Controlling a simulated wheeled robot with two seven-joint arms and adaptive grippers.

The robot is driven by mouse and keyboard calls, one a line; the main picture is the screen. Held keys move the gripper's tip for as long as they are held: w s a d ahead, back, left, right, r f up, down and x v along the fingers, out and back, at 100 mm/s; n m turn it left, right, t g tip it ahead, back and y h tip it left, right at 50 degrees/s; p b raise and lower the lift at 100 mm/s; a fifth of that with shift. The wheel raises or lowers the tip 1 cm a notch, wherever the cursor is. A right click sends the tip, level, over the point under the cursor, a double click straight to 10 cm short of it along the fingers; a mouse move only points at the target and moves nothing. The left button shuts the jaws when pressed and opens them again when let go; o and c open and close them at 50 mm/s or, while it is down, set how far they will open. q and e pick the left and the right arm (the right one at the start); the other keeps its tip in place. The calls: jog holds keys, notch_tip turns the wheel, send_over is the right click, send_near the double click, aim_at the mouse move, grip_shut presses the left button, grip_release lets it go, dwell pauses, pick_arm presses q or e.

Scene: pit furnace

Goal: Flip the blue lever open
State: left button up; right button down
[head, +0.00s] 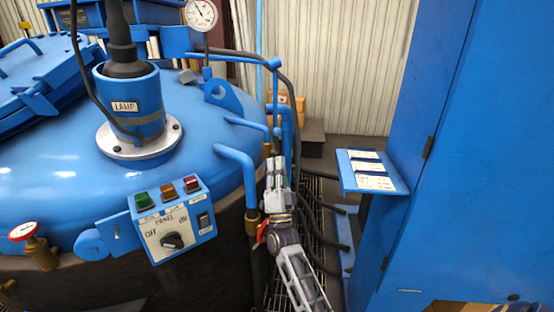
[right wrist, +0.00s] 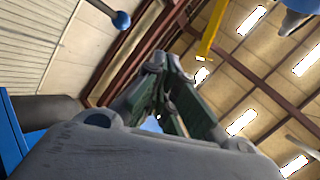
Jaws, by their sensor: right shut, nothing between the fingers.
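My right gripper (head: 275,167) reaches up from the bottom, right of the blue furnace lid (head: 60,165), beside the bent blue pipes (head: 238,157). Its fingers are shut and empty. In the right wrist view the closed fingers (right wrist: 160,90) point up toward the roof. I cannot clearly pick out the blue lever in the head view; my gripper may hide part of it. A grey rod with a blue ball end (right wrist: 121,20) shows at the upper left of the wrist view, apart from the fingers; I cannot tell if it is the lever. My left gripper is out of view.
A red valve handle (head: 262,233) sits close beside my right wrist. A control panel (head: 172,233) with coloured buttons is on the furnace front. A tall blue cabinet (head: 470,170) with a small label shelf (head: 350,182) stands at right. Black hoses run over the floor grating between.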

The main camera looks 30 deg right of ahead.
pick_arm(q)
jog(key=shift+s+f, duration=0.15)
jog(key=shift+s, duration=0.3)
pick_arm(e)
jog(key=shift+s+a+f, duration=0.25)
jog(key=shift+s+a, duration=0.15)
jog(key=shift+s, duration=0.15)
jog(key=shift+s+a+f, duration=0.25)
jog(key=shift+s+a, duration=0.1)
jog(key=shift+s, duration=0.2)
